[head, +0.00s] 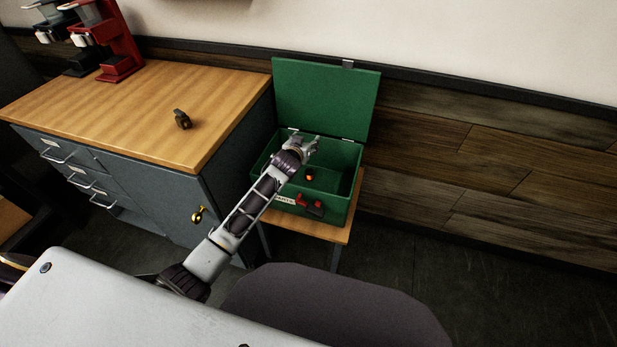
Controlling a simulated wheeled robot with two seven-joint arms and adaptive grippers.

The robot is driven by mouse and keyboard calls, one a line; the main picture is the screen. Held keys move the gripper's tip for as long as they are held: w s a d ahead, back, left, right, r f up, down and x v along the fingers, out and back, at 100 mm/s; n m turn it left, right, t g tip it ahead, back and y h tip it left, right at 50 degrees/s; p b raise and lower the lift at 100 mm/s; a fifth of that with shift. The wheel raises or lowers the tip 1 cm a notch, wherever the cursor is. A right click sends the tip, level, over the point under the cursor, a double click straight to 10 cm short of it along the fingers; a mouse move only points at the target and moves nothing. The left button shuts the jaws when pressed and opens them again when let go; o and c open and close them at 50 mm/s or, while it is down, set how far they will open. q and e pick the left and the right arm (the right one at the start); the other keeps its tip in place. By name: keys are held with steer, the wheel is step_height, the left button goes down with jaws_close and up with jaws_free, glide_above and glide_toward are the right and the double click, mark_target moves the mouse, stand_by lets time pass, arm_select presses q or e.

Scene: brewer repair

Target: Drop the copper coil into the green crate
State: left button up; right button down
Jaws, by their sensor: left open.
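The green crate (344,196) stands on a small wooden table, its lid (325,98) raised against the wall. A small orange and dark piece (309,176), which looks like the copper coil, shows inside the crate. It is apart from my gripper; whether it lies on the crate's floor or is in the air I cannot tell. My left gripper (312,146) is over the crate's opening near its back side, open, with no object seen between its fingers. My left forearm crosses the crate's front left rim and hides part of its inside. My right gripper is not in view.
A red latch or handle (311,206) is at the crate's front. The floor to the right (440,270) is clear.

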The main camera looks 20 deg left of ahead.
arm_select(q)
steer(key=v, duration=1.1)
steer(key=shift+s+r, duration=0.15)
steer(key=shift+s, duration=0.2)
stand_by(1.0)
